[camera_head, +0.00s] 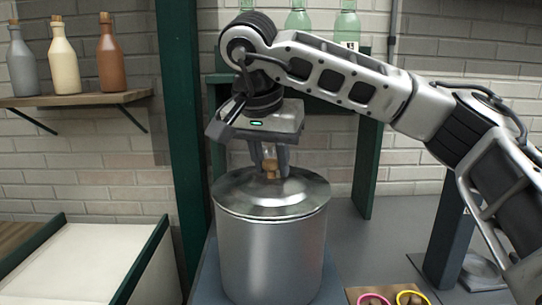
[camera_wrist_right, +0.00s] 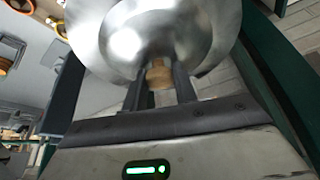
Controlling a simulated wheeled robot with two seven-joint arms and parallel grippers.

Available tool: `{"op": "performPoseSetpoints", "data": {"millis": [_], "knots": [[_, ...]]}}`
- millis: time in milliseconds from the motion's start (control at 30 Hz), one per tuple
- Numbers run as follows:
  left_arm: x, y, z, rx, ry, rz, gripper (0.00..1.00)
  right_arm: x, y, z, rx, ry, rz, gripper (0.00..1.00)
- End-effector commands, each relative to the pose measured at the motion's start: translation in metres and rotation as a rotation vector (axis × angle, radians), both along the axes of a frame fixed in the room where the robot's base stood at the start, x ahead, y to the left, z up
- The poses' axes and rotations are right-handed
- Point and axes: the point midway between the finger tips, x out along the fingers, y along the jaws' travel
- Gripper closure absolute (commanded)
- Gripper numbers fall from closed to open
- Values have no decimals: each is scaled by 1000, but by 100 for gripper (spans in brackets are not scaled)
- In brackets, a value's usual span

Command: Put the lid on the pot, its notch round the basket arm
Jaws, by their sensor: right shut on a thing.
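The large silver pot (camera_head: 272,258) stands upright on the surface in the middle of the head view. The silver domed lid (camera_head: 300,190) lies over the pot's mouth, and its rim looks level with the pot's rim. My right gripper (camera_head: 270,170) comes down from above and is shut on the lid's wooden knob (camera_head: 269,161). The right wrist view also shows the knob (camera_wrist_right: 159,75) between the two fingers, with the lid (camera_wrist_right: 125,40) beyond. I cannot make out the notch or the basket arm in either view. My left gripper is not in view.
A dark green post (camera_head: 180,130) stands close to the pot's left. A green frame (camera_head: 367,165) stands behind it. Two rings, pink (camera_head: 373,299) and yellow (camera_head: 409,293), show at the front right. A wall shelf (camera_head: 75,98) with bottles is at the left.

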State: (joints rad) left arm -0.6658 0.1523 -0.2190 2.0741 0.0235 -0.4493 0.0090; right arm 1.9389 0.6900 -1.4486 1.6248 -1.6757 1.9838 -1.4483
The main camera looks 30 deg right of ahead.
Motion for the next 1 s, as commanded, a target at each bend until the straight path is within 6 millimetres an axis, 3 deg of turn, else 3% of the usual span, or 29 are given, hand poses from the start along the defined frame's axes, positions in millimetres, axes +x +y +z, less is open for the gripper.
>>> {"op": "performPoseSetpoints", "data": {"millis": [367,400,467,1000], "knots": [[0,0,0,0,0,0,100,0,0,0,1,-2,0,100],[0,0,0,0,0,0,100,0,0,0,1,-2,0,64],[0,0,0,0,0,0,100,0,0,0,1,-2,0,47],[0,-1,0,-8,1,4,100,0,0,-1,0,0,0,48]]}}
